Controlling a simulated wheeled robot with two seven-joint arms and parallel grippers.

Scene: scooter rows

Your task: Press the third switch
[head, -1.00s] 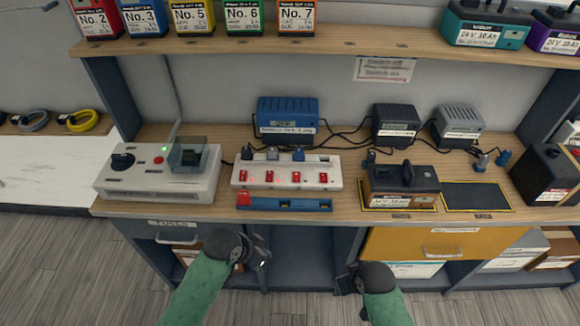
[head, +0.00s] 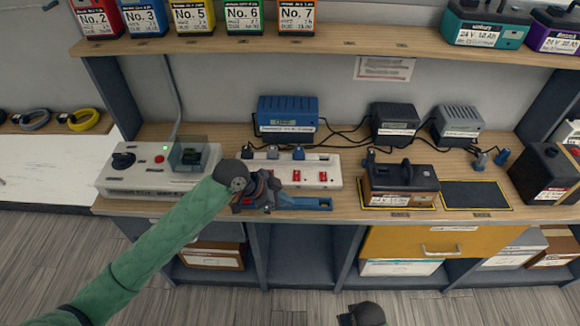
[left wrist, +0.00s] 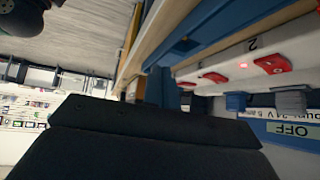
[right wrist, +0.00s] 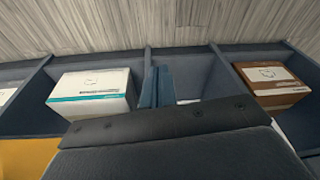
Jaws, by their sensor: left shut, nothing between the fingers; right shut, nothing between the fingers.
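A white power strip (head: 330,165) with a row of red switches lies on the bench. Its third switch from the left (head: 297,176) and the rightmost switch (head: 322,177) show in the head view; my left gripper hides the left ones. My left gripper (head: 270,186) is shut and empty over the front left part of the strip; I cannot tell whether it touches. The left wrist view shows red switches (left wrist: 273,64) and the number 2 on the strip. My right gripper (head: 348,318) is low at the bottom edge, shut, its fingertips (right wrist: 157,88) before the shelves.
A blue rail (head: 305,203) lies in front of the strip. A grey control box (head: 140,182) stands left, a blue charger (head: 287,115) behind, and a battery (head: 398,183) right. An upper shelf (head: 350,40) overhangs the back.

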